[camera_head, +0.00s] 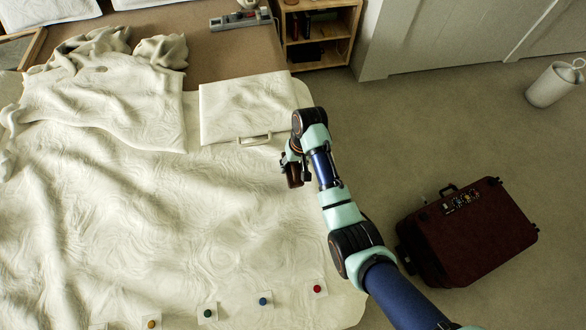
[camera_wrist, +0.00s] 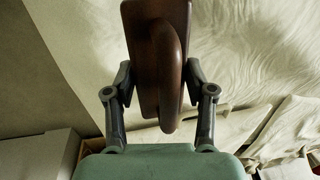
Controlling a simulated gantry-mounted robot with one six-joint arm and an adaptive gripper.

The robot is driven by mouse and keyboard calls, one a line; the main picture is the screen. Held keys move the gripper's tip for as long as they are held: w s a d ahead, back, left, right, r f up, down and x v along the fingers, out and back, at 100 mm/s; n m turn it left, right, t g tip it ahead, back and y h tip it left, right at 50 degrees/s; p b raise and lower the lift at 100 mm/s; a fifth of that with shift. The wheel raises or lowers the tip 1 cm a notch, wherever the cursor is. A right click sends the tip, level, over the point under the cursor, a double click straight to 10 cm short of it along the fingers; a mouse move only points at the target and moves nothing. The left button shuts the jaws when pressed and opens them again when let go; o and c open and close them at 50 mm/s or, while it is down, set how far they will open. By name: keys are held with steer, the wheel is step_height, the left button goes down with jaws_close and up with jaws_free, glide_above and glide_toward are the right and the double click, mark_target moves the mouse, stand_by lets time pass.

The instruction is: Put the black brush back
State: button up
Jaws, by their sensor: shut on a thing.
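My gripper (camera_head: 291,160) is above the right side of the bed, near its edge. In the wrist view its fingers (camera_wrist: 160,88) are shut on a dark brown handled object (camera_wrist: 150,50), one on each side. The object has a flat block-like body and a curved handle; it looks dark brown rather than black. No bristles show, so I cannot tell for sure that it is the brush. In the head view the held object (camera_head: 294,175) hangs below my gripper, partly hidden by it. No other brush is clear in view.
The bed (camera_head: 150,230) has a rumpled white cover and a flat white case (camera_head: 245,105). Coloured buttons on small pads line its near edge, including a red button (camera_head: 317,289). A grey tray (camera_head: 225,22), wooden shelf (camera_head: 345,45), dark red suitcase (camera_head: 475,240) and white bin (camera_head: 553,85) stand around.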

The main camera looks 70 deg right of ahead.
steer(key=shift+f+b, duration=0.75)
steer(key=shift+f, duration=1.8)
steer(key=shift+f, duration=0.15)
steer(key=o, duration=1.1)
steer(key=r+p, duration=0.1)
steer(key=r, duration=0.3)
steer(key=s+r+p, duration=0.1)
steer(key=r+p, duration=0.1)
steer(key=r, duration=0.2)
steer(key=s+d+r+p, duration=0.1)
steer(key=r, duration=0.3)
steer(key=shift+d+r, duration=0.1)
